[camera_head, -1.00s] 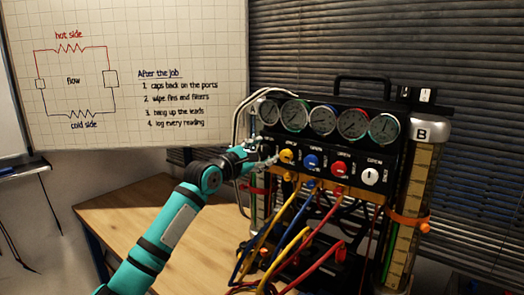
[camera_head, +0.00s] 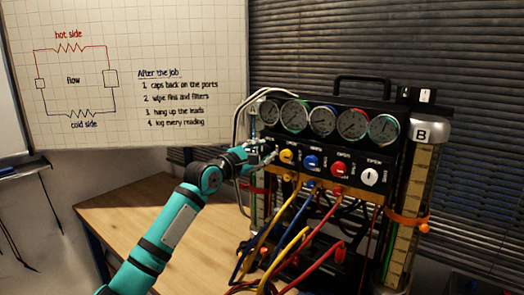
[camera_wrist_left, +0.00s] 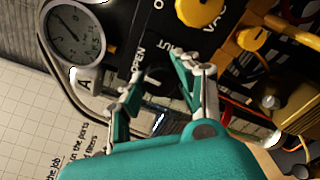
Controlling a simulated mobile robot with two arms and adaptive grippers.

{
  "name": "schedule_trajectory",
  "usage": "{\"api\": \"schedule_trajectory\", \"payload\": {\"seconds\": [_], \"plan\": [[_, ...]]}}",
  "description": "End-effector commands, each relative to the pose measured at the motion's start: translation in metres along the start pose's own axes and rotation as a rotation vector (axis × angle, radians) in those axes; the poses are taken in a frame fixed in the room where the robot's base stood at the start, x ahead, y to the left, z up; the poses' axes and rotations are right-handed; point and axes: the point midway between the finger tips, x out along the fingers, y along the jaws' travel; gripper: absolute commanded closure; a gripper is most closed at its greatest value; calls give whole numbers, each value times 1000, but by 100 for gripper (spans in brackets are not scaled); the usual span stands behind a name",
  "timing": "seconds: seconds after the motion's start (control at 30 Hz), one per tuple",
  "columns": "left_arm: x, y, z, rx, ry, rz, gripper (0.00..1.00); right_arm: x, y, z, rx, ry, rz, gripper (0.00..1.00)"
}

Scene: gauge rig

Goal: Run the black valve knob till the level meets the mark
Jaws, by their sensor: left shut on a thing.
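My left gripper (camera_head: 266,153) is at the left end of the valve row on the gauge rig's black panel (camera_head: 325,150). In the left wrist view its two fingers (camera_wrist_left: 160,76) are closed around the dark black knob (camera_wrist_left: 156,74), which is mostly hidden and hard to make out against the panel. "OPEN" and "SHUT" lettering shows beside it. The cylinder marked A (camera_wrist_left: 86,82) is partly in the left wrist view; in the head view it stands behind my arm (camera_head: 257,205). Its level and mark cannot be read. My right gripper is not in view.
Yellow (camera_head: 287,156), blue (camera_head: 311,162), red (camera_head: 338,168) and white (camera_head: 370,177) knobs continue the row. Several gauges (camera_head: 323,121) sit above. Coloured hoses (camera_head: 315,245) hang in front. Cylinder B (camera_head: 407,200) stands right. The wooden table (camera_head: 115,220) is clear at left.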

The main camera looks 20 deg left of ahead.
Motion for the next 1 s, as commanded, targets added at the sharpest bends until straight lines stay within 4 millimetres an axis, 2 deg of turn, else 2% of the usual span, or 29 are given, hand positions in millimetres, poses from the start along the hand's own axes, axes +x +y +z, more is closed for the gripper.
{"api": "schedule_trajectory", "payload": {"seconds": [0.4, 1.0], "plan": [[0, -1, 0, 339, 3, -5, 100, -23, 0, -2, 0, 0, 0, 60], [0, -2, -2, 912, 2, -6, 100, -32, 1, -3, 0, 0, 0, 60]]}}
